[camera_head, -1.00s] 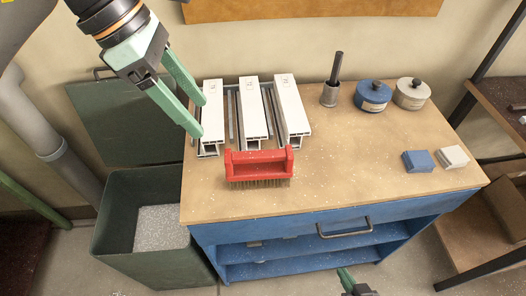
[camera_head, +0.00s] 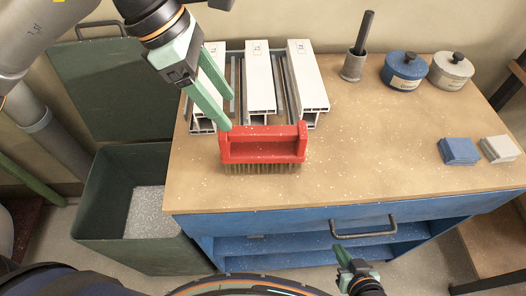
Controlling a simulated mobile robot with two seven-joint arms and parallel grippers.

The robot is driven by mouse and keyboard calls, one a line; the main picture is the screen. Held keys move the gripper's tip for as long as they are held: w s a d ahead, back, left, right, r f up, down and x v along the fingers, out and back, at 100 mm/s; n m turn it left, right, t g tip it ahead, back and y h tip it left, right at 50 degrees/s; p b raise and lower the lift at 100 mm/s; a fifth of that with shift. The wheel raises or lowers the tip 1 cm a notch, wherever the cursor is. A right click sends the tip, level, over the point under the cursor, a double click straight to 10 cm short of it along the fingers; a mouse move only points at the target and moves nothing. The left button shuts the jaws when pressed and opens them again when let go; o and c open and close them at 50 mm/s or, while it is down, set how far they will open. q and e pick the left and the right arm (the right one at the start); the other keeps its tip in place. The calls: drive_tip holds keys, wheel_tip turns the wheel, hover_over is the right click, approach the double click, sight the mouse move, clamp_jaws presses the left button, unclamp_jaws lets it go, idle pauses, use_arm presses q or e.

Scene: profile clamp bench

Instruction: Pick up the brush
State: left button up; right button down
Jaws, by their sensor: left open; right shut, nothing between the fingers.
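The brush (camera_head: 262,150) has a red handle frame and brown bristles. It stands bristles down on the wooden bench top (camera_head: 380,160), in front of the white profiles. My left gripper (camera_head: 222,101) is open, with its green fingers reaching down from the upper left, above and behind the brush's left end. In the picture one fingertip overlaps the edge of the brush's left end; I cannot tell whether it touches. My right gripper (camera_head: 343,255) is shut and empty, low in front of the blue cabinet.
Three white profiles (camera_head: 260,85) lie in a clamp rack behind the brush. A holder with a dark rod (camera_head: 354,65), a blue tin (camera_head: 405,72), a grey tin (camera_head: 451,70), a blue block (camera_head: 459,151) and a white block (camera_head: 499,148) stand right. A green bin (camera_head: 92,205) is at left.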

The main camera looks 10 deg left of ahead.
sight(243, 130)
use_arm(q)
drive_tip(key=x, duration=0.8)
drive_tip(key=shift+f, duration=0.15)
clamp_jaws()
idle(0.3)
